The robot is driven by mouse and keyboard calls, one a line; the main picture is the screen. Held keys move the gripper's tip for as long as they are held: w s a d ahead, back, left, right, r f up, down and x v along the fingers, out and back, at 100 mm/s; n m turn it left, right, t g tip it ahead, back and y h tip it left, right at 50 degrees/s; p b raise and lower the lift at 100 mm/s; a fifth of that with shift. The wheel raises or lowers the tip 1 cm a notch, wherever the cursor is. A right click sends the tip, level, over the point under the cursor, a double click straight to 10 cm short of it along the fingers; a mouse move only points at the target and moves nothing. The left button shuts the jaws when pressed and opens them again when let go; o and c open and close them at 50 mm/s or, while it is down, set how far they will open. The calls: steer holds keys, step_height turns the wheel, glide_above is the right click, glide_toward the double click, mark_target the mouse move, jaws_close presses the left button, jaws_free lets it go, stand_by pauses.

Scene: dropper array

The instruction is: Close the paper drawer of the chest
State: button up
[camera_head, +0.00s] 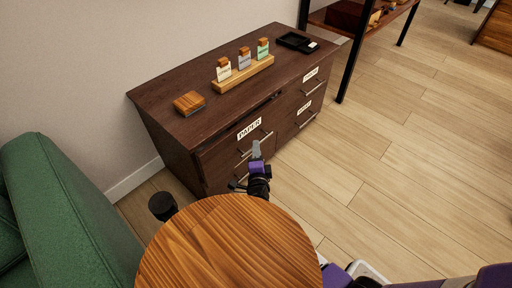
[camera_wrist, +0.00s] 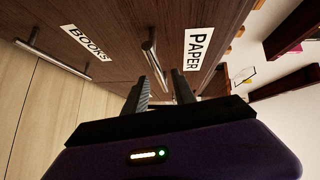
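The chest (camera_head: 165,122) is dark brown wood and stands against the wall. Its paper drawer (camera_head: 219,155) is at the upper left of the front, with a white PAPER label (camera_head: 249,128). The label also shows in the wrist view (camera_wrist: 198,49). The drawer front seems to stand slightly forward, but I cannot tell how far. My gripper (camera_head: 256,150) is in front of this drawer. In the wrist view, its two fingers (camera_wrist: 161,88) are apart, with the paper drawer's metal bar handle (camera_wrist: 150,52) reaching down between them. Contact is unclear.
A BOOKS label (camera_wrist: 85,42) and another handle (camera_wrist: 54,60) show on a neighbouring drawer. Small labelled blocks on a wooden stand (camera_head: 245,74), a wooden box (camera_head: 189,103) and a black tray (camera_head: 296,41) are on top. A round wooden table (camera_head: 228,245) and green sofa (camera_head: 70,220) are near.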

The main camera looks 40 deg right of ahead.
steer(key=shift+b+x, duration=0.65)
steer(key=shift+x, duration=1.15)
jaws_close()
